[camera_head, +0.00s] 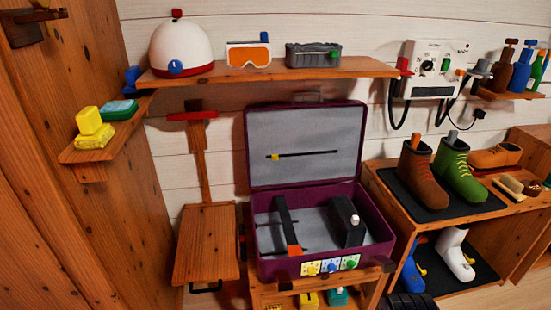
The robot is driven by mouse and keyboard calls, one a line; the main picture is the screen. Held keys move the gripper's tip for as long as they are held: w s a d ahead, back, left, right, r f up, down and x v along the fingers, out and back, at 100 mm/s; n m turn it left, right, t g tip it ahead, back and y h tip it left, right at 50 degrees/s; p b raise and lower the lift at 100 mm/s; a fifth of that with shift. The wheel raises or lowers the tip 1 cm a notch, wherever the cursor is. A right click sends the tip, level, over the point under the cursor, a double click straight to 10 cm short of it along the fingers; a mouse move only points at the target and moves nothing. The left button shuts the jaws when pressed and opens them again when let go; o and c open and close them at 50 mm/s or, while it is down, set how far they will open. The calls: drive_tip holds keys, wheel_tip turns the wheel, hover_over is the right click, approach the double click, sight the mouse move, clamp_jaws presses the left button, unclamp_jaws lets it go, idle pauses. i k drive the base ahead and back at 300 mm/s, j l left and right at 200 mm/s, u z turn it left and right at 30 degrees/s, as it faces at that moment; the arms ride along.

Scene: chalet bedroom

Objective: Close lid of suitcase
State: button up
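The purple suitcase (374,222) stands open on a low wooden stand at the centre of the head view. Its lid (303,125) is raised upright near the wall, showing a grey lining with a thin dark strap across it. In the base lie a long black and red-brown object (287,222) and a dark box-like object (348,222). The front has a white panel with yellow, blue and green dials.
A wooden shelf (225,74) with a white helmet (182,46), goggles (248,54) and a grey case (312,54) hangs above the lid. A wooden chair-like piece (206,243) stands left. A shoe rack (482,213) with boots stands right. A dark ribbed thing (408,301) shows at the bottom edge.

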sight(319, 142)
drive_tip(key=i+j, duration=0.85)
drive_tip(key=j, duration=0.1)
